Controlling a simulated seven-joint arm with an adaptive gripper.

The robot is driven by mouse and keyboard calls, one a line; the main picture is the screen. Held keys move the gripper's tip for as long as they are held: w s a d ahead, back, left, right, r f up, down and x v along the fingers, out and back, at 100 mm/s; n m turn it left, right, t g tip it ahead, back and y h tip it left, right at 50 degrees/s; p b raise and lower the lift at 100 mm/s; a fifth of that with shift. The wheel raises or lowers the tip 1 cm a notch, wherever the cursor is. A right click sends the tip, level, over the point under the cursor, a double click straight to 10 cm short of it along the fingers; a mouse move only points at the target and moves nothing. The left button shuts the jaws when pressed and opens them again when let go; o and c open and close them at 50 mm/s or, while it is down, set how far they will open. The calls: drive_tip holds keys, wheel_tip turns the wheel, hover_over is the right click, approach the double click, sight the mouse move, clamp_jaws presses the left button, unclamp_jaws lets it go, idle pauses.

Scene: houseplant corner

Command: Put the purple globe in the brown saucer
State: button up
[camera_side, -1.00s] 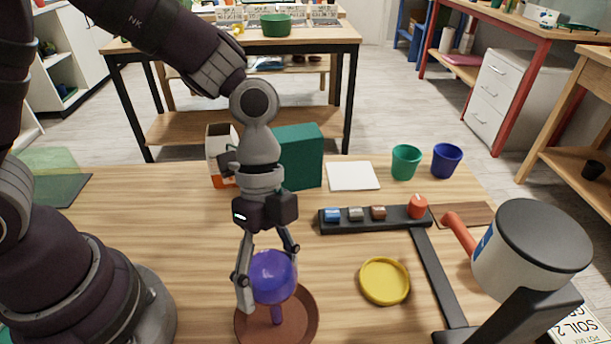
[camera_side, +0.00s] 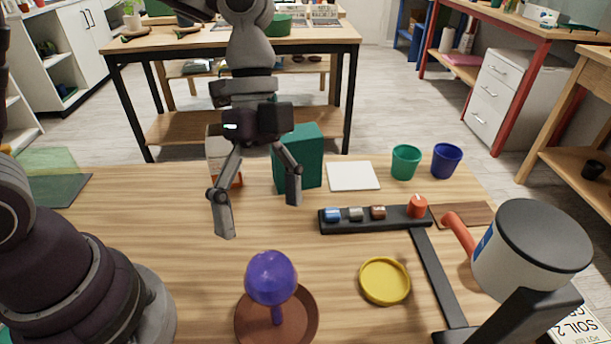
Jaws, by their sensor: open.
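The purple globe (camera_side: 271,278) stands upright on its short purple stem in the brown saucer (camera_side: 304,323), near the front of the wooden table. The stem's foot appears to rest on the saucer's floor. My gripper (camera_side: 261,219) is open and empty. Its two fingers are spread wide, above and apart from the globe.
A yellow saucer (camera_side: 385,281) lies to the right of the brown one. Behind it is a black rack (camera_side: 352,226) with small blocks. A green box (camera_side: 300,158), white pad (camera_side: 352,176), green cup (camera_side: 406,162) and blue cup (camera_side: 446,161) stand farther back.

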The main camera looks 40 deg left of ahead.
drive_tip(key=s+a+r+n+t+y, duration=0.1)
drive_tip(key=a+r+n+t, duration=0.1)
drive_tip(key=a+n+t, duration=0.2)
drive_tip(key=s+a+r+n+t+y, duration=0.1)
drive_tip(key=a+n+t, duration=0.3)
drive_tip(key=a+n, duration=0.4)
drive_tip(key=r+n+y, duration=0.1)
drive_tip(key=n, duration=0.4)
drive_tip(key=shift+a+r+n+t+y, duration=0.25)
drive_tip(key=shift+n+t+y, duration=0.05)
drive_tip(key=shift+t, duration=0.1)
